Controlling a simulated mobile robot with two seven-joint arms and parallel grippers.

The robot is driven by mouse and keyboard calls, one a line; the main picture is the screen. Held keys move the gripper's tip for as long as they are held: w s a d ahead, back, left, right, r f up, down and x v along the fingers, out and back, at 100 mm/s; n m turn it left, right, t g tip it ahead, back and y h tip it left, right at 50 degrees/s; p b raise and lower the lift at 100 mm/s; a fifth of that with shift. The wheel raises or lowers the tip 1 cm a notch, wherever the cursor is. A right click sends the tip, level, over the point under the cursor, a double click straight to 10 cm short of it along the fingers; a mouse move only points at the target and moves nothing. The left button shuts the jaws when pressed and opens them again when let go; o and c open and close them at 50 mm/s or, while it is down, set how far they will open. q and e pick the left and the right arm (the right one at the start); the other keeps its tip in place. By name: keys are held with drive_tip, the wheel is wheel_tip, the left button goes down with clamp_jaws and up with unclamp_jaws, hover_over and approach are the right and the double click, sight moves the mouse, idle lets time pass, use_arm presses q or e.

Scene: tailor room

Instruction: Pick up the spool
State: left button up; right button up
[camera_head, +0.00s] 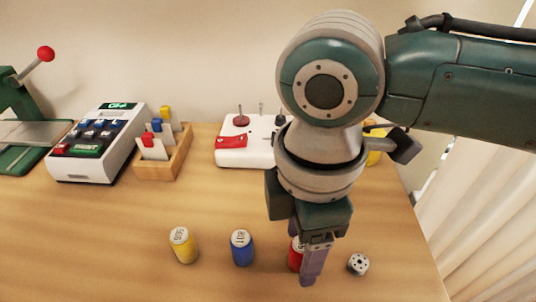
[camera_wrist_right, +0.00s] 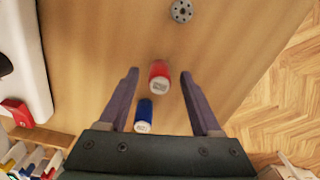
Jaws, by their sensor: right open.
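My right gripper (camera_head: 303,258) points down over the table, open and empty. Its two purple fingers also show in the wrist view (camera_wrist_right: 160,72). A red spool-like cylinder (camera_head: 294,258) stands partly hidden behind the near finger; in the wrist view it appears between the fingertips (camera_wrist_right: 159,75). I cannot tell if they touch. A blue cylinder (camera_head: 242,247) stands to its left, a yellow one (camera_head: 183,245) farther left. A small grey metal bobbin with holes (camera_head: 358,264) lies right of the gripper. Which one is the spool is not shown. My left gripper is out of view.
Behind stand a white machine with a red part (camera_head: 231,155), a wooden card box (camera_head: 180,155), a white keypad device (camera_head: 97,143) and a green press (camera_head: 22,130). The table's right edge is near the bobbin. The front left of the table is clear.

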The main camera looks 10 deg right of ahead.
drive_tip(key=shift+c, duration=0.4)
clamp_jaws()
